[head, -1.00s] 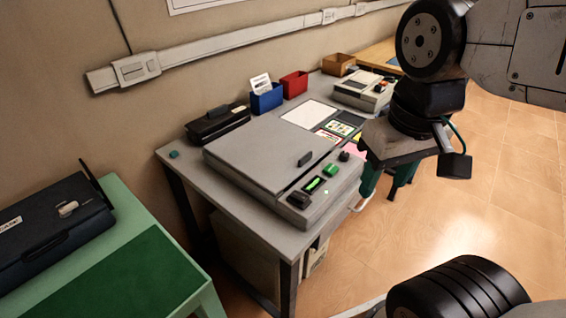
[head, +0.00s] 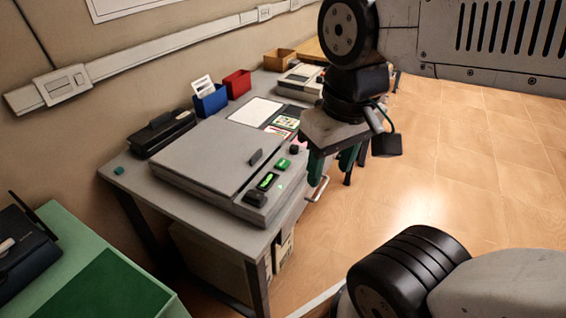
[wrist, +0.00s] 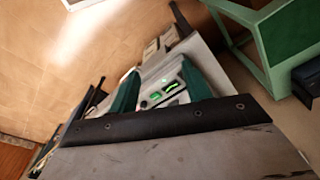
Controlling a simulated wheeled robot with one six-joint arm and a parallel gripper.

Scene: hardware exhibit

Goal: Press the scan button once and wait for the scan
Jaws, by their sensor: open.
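A grey flatbed scanner (head: 205,155) sits on a grey desk. Its front right strip carries a green button (head: 283,163), a display lit bright green (head: 267,181) and a black knob or block (head: 255,198). Any label for the scan button is too small to read. My gripper (head: 333,170) is open and empty, its green fingers pointing down to the right of the strip, apart from the button. In the wrist view, the lit display (wrist: 171,88) and green button (wrist: 154,96) show between my gripper's fingers (wrist: 160,70).
The desk (head: 135,178) also holds a black device (head: 160,132), blue bin (head: 210,100), red bin (head: 237,84) and another machine (head: 302,82). A green-topped table (head: 100,285) stands at lower left. The floor (head: 470,180) to the right is clear.

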